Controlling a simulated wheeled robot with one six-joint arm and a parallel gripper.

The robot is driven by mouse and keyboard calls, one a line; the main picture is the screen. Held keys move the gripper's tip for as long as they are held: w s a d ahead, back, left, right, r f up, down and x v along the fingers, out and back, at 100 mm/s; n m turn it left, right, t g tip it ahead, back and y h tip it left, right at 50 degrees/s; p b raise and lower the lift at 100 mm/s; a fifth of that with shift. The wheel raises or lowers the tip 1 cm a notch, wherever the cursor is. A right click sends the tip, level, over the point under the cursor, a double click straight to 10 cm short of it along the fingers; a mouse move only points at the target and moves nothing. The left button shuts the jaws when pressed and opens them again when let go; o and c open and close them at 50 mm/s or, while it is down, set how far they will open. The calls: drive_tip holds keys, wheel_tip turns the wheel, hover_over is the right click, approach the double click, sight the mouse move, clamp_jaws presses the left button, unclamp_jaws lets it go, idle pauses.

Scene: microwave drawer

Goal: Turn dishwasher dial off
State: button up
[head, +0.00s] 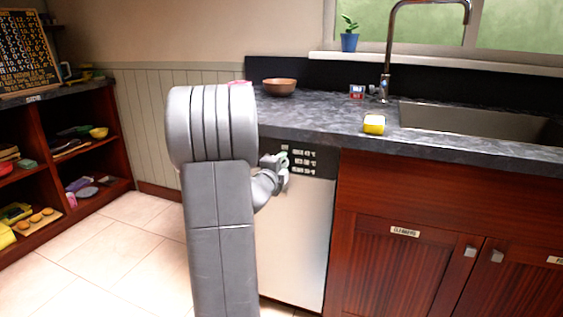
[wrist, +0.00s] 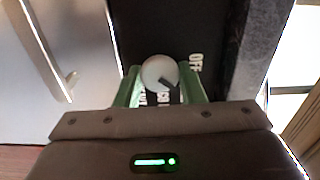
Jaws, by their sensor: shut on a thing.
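The dishwasher (head: 300,235) is a pale front under the dark counter, with a black control panel (head: 318,165) along its top. In the wrist view, the dial (wrist: 158,71) is a round whitish knob with a dark pointer mark at its lower right. My gripper (wrist: 160,82) has its green fingers on both sides of the dial and is shut on it. The "OFF" label (wrist: 196,62) is right of the dial; other lettering below it is partly hidden by the fingers. In the head view, my gripper (head: 275,160) is at the panel and the dial cannot be made out.
The counter (head: 330,115) overhangs the panel, with a brown bowl (head: 280,85), a yellow sponge-like block (head: 374,124) and a sink (head: 470,122) on top. Wooden cabinets (head: 400,260) stand to the right, open shelves (head: 60,165) to the left. The tiled floor (head: 120,240) between is clear.

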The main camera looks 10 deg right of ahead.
drive_tip(key=n+p, duration=0.2)
drive_tip(key=n, duration=0.2)
drive_tip(key=shift+r+n, duration=0.1)
drive_tip(key=shift+n, duration=0.2)
drive_tip(key=shift+n+p, duration=0.95)
drive_tip(key=shift+n, duration=0.95)
drive_tip(key=o, duration=1)
drive_tip(key=shift+c, duration=0.2)
drive_tip(key=shift+a, duration=0.1)
drive_tip(key=p+v, duration=0.1)
drive_tip(key=v, duration=1.2)
drive_tip(key=shift+s+a, duration=0.2)
drive_tip(key=shift+s, duration=0.15)
drive_tip(key=shift+w, duration=0.1)
